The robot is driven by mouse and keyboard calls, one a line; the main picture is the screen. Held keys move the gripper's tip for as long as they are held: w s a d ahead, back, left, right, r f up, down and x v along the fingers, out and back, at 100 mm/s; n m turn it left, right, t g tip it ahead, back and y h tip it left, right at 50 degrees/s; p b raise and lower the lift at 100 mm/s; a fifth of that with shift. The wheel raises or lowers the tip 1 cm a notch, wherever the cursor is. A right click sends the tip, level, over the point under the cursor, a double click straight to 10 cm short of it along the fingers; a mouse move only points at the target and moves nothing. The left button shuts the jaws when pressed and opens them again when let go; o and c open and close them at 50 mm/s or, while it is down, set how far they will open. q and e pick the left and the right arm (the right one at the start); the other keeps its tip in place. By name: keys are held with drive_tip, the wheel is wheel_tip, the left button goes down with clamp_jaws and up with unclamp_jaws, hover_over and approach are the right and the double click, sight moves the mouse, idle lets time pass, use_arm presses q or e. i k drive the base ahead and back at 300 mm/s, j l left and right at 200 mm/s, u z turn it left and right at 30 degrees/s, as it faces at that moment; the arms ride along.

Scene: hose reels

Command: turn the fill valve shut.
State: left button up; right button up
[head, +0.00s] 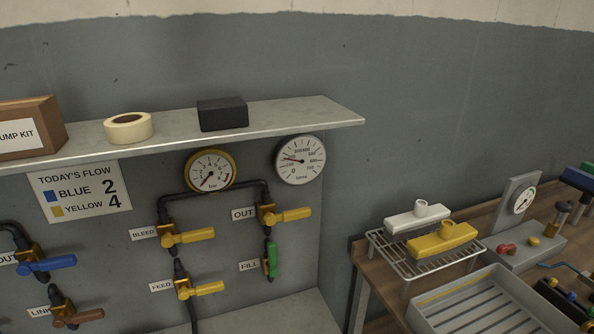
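The fill valve (271,260) is on the grey panel, right of its white FILL label (249,266). Its green handle stands upright, roughly in line with the short black pipe above it. The OUT valve (286,215) directly above has a yellow handle pointing right. Neither of my grippers shows in the head view, and nothing touches the fill valve.
Yellow-handled BLEED (190,237) and FEED (202,289) valves are close to its left. A shelf (270,115) juts out above, with two round gauges below it. A bench with a wire rack (420,268) and grey tray (440,297) stands at right.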

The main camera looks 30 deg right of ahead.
sight(273, 271)
drive_tip(key=l+z, duration=0.2)
drive_tip(key=z, duration=0.2)
drive_tip(key=i+l+z, duration=0.1)
drive_tip(key=z, duration=0.25)
drive_tip(key=i+l+z, duration=0.1)
drive_tip(key=l+z, duration=0.15)
drive_tip(key=z, duration=0.15)
drive_tip(key=i+l+z, duration=0.1)
drive_tip(key=z, duration=0.25)
